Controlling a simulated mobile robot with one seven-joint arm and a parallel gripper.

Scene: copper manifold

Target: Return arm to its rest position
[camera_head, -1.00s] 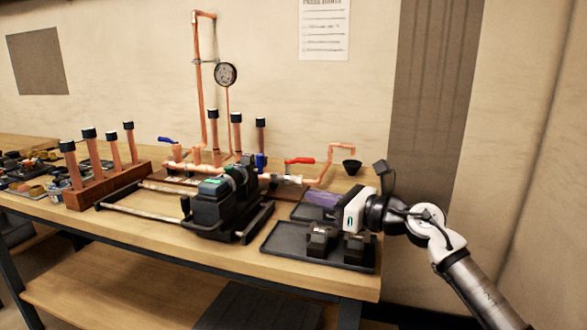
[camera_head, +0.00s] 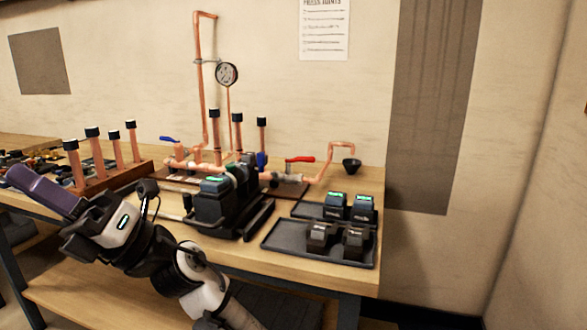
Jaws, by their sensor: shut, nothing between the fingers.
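My arm reaches up from the lower middle of the head view and bends to the left, in front of the bench. My gripper (camera_head: 28,183) is at the far left, pointing up and left, with a long purple part at its end. It is shut with nothing held. The white and black wrist (camera_head: 118,222) is behind it. The gripper covers part of the bench front and the lower left of the wooden pipe rack. Whether it touches anything there is not clear from this view.
The bench (camera_head: 290,262) holds a black press tool (camera_head: 213,205), copper manifold piping with a gauge (camera_head: 227,74), and a wooden rack (camera_head: 135,170) of capped pipes. Two dark trays (camera_head: 285,240) carry dark blocks, two with green lights.

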